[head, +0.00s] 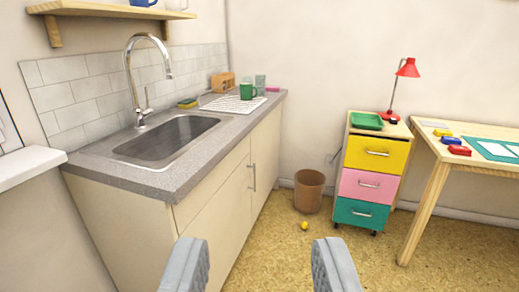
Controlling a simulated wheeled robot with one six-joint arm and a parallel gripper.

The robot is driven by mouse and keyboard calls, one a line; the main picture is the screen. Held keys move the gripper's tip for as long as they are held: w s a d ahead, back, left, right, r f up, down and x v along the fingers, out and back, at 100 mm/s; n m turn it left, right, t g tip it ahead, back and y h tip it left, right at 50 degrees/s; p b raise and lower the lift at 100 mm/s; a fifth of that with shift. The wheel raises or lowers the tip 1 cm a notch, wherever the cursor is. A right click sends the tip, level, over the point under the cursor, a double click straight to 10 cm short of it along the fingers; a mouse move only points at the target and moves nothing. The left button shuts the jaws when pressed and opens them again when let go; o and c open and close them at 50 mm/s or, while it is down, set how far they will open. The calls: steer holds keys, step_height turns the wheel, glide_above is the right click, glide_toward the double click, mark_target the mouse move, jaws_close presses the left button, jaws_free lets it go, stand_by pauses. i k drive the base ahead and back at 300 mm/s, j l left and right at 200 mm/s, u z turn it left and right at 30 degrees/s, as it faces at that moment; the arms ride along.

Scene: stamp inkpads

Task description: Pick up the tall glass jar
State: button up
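A small clear, greenish glass vessel (260,85) stands upright at the far end of the kitchen counter, behind and right of a green mug (246,91). It may be the tall glass jar; it is too small to tell for sure. My gripper (260,265) is open and empty at the bottom of the head view, its two grey fingers wide apart. It is far from the counter's far end, with floor and cabinet front between the fingers.
A bin (309,190), a drawer unit (368,185) with a red lamp (407,69), and a table (428,165) stand right. A yellow object (304,226) lies on the otherwise open floor.

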mark_target(261, 79)
steer(key=i+j, duration=0.15)
steer(key=i, duration=0.35)
steer(key=i+j+z, duration=0.1)
steer(key=i, duration=0.4)
steer(key=i+j, duration=0.2)
steer(key=i, duration=0.3)
